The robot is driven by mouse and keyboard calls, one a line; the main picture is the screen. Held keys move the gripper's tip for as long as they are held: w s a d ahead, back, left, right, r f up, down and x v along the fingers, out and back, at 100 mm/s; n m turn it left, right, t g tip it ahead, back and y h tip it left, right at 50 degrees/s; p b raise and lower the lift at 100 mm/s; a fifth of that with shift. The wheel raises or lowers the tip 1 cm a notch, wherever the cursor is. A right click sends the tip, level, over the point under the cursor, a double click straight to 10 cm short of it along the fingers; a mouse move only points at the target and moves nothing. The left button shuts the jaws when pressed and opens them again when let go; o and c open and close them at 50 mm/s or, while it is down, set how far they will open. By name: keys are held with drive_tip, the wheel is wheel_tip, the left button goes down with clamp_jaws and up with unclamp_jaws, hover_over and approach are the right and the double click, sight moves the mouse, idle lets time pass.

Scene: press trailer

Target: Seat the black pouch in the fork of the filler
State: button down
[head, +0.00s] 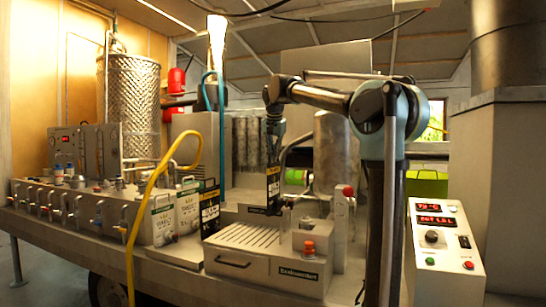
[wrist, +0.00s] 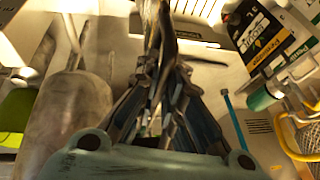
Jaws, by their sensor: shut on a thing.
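A black pouch (head: 273,187) with a yellow label strip hangs upright below my gripper (head: 273,150) in the head view. My gripper is shut on it. In the wrist view the fingers (wrist: 152,85) close together on the pouch (wrist: 158,25), seen nearly edge-on. The filler (head: 265,262) appears to be the grey bench unit with a slotted top, just below and in front of the pouch. The pouch's lower end is close to a small dark fitting there. I cannot make out the fork clearly, or whether the pouch touches it.
Another black pouch (head: 209,207) stands left, beside white-and-green cartons (head: 188,207). A yellow hose (head: 150,190) runs down in front of the bench. A red-topped post (head: 343,215) stands close on the right. A control box (head: 445,250) is at the front right.

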sight(274, 173)
drive_tip(key=shift+f, duration=0.1)
drive_tip(key=shift+f, duration=5.75)
drive_tip(key=c, duration=1.6)
unclamp_jaws()
drive_tip(key=shift+c, duration=0.2)
